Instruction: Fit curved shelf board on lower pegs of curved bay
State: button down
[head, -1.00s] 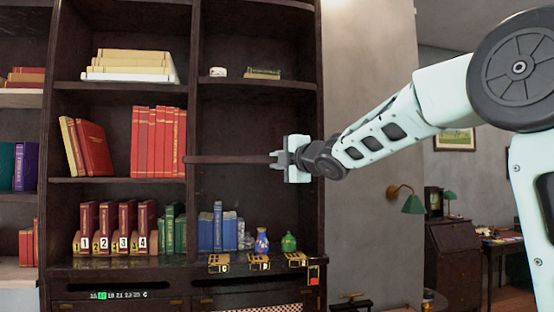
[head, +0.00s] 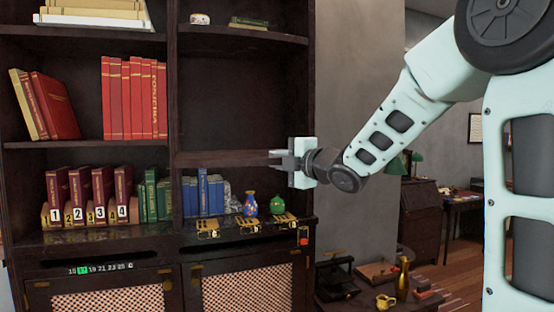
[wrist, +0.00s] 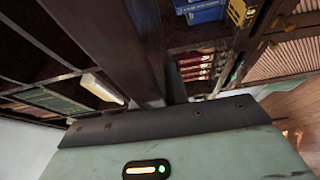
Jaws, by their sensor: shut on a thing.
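My gripper (head: 284,160) is shut on the dark brown curved shelf board (head: 222,158), near its right end. The board runs left from the jaws, roughly level, across the right bay (head: 240,105) of the dark bookcase. Its left end shows close to the upright between the bays; whether it touches cannot be told. In the wrist view the board (wrist: 130,45) runs away from the jaws, its near part hidden by the gripper body. No pegs can be made out in either view.
Below the board, blue books (head: 203,195), a blue vase (head: 250,204) and a green jar (head: 278,205) stand on the bay's bottom shelf. A fixed shelf (head: 240,34) lies above. Red books (head: 133,97) fill part of the left bay. Brass pieces (head: 207,228) sit along the front ledge.

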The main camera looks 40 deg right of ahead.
jog(key=shift+r+b, duration=0.1)
jog(key=shift+b, duration=0.3)
jog(key=shift+w+d+r, duration=0.1)
jog(key=shift+w+d, duration=0.15)
jog(key=shift+w, duration=0.65)
jog(key=shift+w+d+f, duration=0.1)
jog(key=shift+w+d, duration=0.2)
jog(key=shift+w, duration=0.65)
jog(key=shift+w+d+r, duration=0.1)
jog(key=shift+w+d, duration=0.15)
jog(key=shift+w, duration=0.65)
jog(key=shift+b, duration=0.95)
